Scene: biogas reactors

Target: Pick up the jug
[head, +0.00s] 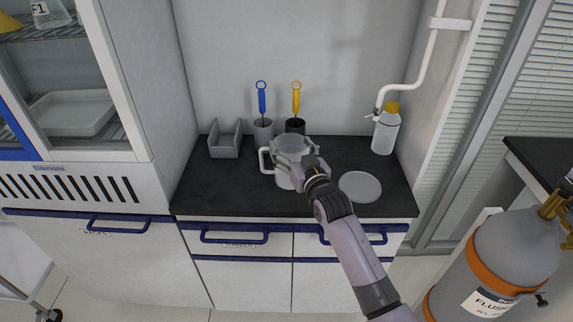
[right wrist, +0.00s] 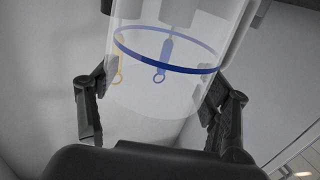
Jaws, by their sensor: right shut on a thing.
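The jug (head: 283,179) is pale and see-through with a handle on its left side. It stands upright at the middle of the dark counter; I cannot tell whether its base touches the counter. My right gripper (head: 296,168) reaches in from the front right and is shut around the jug's body. In the right wrist view the jug (right wrist: 150,95), with a blue ring around it, fills the space between the two dark fingers (right wrist: 157,108). My left gripper is not in view.
A round grey disc (head: 360,187) lies right of the jug. Behind it, a grey cup (head: 263,131) holds a blue-handled tool and a dark cup (head: 297,126) a yellow-handled one. A grey bin (head: 225,146) stands left, a yellow-capped bottle (head: 386,132) at back right.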

